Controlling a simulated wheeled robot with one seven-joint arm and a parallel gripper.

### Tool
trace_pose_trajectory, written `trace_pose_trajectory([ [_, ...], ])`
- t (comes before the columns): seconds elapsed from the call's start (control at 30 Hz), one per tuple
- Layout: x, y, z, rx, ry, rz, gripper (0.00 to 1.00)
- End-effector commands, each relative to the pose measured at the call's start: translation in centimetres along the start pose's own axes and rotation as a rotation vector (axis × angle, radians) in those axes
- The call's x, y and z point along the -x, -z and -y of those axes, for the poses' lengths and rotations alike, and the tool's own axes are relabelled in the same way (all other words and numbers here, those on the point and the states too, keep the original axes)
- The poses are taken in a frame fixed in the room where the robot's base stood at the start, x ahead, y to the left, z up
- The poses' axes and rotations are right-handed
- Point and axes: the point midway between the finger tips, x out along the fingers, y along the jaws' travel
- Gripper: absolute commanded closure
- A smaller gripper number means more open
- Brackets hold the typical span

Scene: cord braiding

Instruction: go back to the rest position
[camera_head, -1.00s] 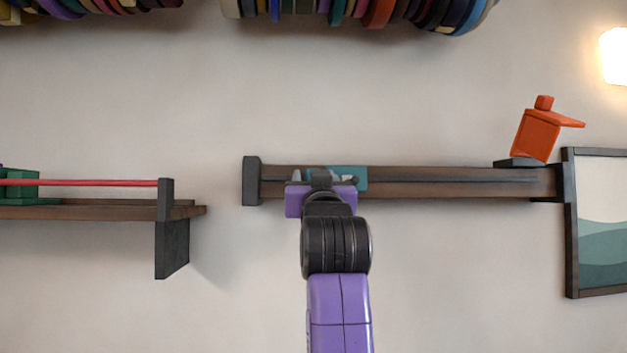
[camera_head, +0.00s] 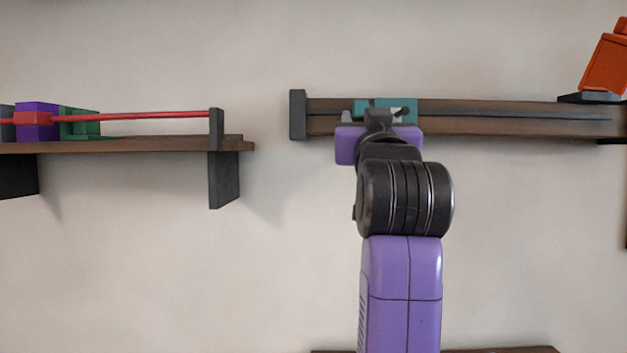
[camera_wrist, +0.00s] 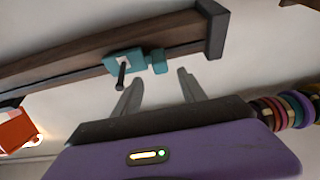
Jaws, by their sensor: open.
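My gripper (camera_wrist: 160,95) is open and empty in the wrist view, its two grey fingers spread apart. In the head view my gripper (camera_head: 385,113) is in front of the wooden rail on the wall, its fingers mostly hidden behind the purple wrist. A teal slider block (camera_wrist: 124,62) with a dark peg sits on the rail (camera_wrist: 62,62) just beyond the fingertips, apart from them. The teal block also shows in the head view (camera_head: 405,104), partly covered by my gripper. The rail (camera_head: 500,113) has a dark end block (camera_head: 297,114) at its left.
An orange object (camera_head: 608,65) sits above the rail at right. Colored rolls (camera_wrist: 285,108) show in the wrist view. The wall between is bare.

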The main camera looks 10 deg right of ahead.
Motion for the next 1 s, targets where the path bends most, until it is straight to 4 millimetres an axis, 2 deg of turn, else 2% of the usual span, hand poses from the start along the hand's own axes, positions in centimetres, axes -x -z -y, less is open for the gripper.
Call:
trace_pose_trajectory([
  [0.17, 0.1, 1.4, 0.1, -0.009, 0.004, -0.055, 0.51],
  [0.3, 1.5, 4.7, 0.2, -0.039, 0.023, -0.195, 0.51],
  [0.37, 2.5, 4.0, 0.7, -0.04, 0.04, -0.232, 0.51],
  [0.57, 5.5, -0.2, 1.8, -0.029, 0.089, -0.281, 0.51],
  [0.77, 10.0, -7.0, 2.5, -0.011, 0.149, -0.284, 0.51],
  [1.0, 16.9, -15.3, 2.3, -0.002, 0.218, -0.244, 0.51],
])
